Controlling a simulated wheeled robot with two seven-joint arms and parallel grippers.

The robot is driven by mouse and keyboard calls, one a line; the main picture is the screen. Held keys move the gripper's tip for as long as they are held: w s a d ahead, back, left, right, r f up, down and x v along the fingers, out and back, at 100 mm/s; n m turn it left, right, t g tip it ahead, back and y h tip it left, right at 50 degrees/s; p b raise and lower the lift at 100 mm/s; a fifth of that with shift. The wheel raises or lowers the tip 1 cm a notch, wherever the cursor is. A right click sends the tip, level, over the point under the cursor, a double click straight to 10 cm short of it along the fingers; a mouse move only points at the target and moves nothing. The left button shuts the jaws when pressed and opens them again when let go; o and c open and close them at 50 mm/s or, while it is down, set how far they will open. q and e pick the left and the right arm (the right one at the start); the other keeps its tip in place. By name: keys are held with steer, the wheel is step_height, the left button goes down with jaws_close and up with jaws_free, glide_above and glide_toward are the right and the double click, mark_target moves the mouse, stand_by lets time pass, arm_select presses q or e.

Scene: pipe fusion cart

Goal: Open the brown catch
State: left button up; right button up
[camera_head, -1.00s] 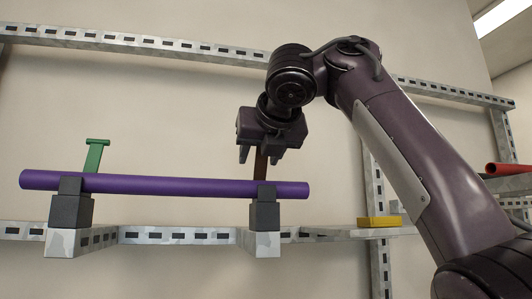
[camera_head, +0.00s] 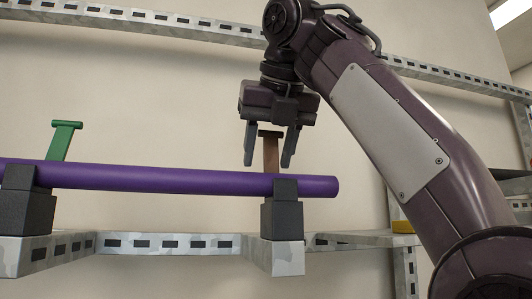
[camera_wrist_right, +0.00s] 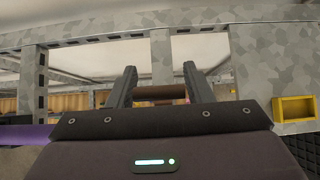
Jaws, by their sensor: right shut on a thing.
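The brown catch (camera_head: 271,155) stands up behind the purple pipe at the right-hand dark clamp block (camera_head: 282,215). It has a short crossbar on top. My right gripper (camera_head: 268,156) comes from above with one finger on each side of the catch, shut on its crossbar. In the right wrist view the brown crossbar (camera_wrist_right: 160,92) spans between the two fingers. The purple pipe (camera_head: 180,180) lies across both clamp blocks. My left gripper is not in view.
A green catch (camera_head: 64,141) stands at the left clamp block (camera_head: 27,205). Slotted metal rails (camera_head: 170,244) run below and behind the pipe. A yellow box (camera_wrist_right: 295,109) sits at the right; it also shows partly in the head view (camera_head: 402,227).

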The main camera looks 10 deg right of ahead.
steer(key=o, duration=1)
steer(key=shift+r, duration=0.3)
steer(key=shift+c, duration=0.2)
steer(key=o, duration=0.4)
steer(key=shift+f, duration=0.15)
steer(key=shift+c, duration=0.2)
